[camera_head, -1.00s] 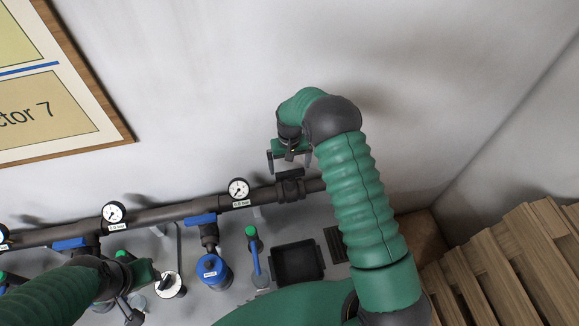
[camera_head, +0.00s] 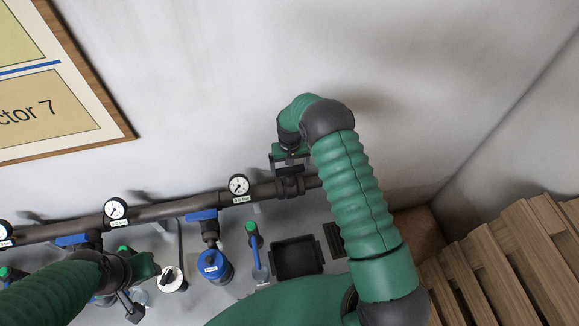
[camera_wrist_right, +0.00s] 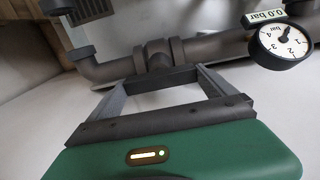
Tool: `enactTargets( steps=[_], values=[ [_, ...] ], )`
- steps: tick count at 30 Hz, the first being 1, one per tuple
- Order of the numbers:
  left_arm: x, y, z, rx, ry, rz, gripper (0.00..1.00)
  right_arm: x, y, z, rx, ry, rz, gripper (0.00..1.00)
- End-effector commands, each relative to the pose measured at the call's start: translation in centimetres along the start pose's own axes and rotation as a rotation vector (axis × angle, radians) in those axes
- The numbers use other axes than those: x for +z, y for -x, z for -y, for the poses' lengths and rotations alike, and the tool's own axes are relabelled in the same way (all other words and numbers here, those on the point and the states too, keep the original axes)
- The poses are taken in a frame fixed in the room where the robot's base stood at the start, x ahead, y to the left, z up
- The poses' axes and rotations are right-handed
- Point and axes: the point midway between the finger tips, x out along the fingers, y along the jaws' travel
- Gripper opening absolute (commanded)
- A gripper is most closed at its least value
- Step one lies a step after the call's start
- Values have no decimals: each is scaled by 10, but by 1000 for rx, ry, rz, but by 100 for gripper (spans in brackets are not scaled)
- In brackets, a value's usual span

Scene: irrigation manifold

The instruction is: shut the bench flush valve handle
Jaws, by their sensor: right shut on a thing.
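My right gripper (camera_head: 290,165) is over the right end of the dark pipe. In the right wrist view its two grey fingers (camera_wrist_right: 160,82) reach to a dark bar handle (camera_wrist_right: 162,78) in front of the pipe fitting and are shut on it. I take this bar to be the flush valve handle; no label on it is readable. In the head view the handle (camera_head: 288,170) lies crosswise under the gripper, partly hidden. My left gripper (camera_head: 134,302) is at the lower left, away from the handle; its jaw gap is unclear.
The pipe (camera_head: 150,213) runs along the wall with pressure gauges (camera_head: 239,185) and blue levers (camera_head: 201,215). Wooden slats (camera_head: 500,262) stand at right.

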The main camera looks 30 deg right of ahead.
Motion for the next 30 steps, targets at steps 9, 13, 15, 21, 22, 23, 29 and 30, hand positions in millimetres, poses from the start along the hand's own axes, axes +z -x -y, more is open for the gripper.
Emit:
enactTargets(
  steps=[9, 13, 15, 21, 22, 23, 29, 30],
  values=[
    [3, -11, 0, 0, 0, 0, 36, 0, -2, 0, 0, -89, 0, 54],
    [5, -20, 0, 0, 0, 0, 36, -1, -3, 1, -1, -174, -2, 54],
    [6, -25, 0, 0, 0, 0, 36, 0, -3, 1, -1, -230, -2, 54],
    [9, -38, 0, 0, 0, 0, 36, 0, -3, 0, 0, -415, -2, 54],
    [10, -40, 0, 0, 0, 0, 36, -1, -3, 1, -1, -445, -2, 54],
    [10, -42, 0, 0, 0, 0, 36, -1, -2, 1, -1, -474, -2, 54],
    [12, -52, 0, 0, 0, 0, 36, -1, -2, 1, -1, -664, -2, 54],
    [13, -53, 0, 0, 0, 0, 36, -1, -2, 1, -1, -703, -2, 54]
  ],
)
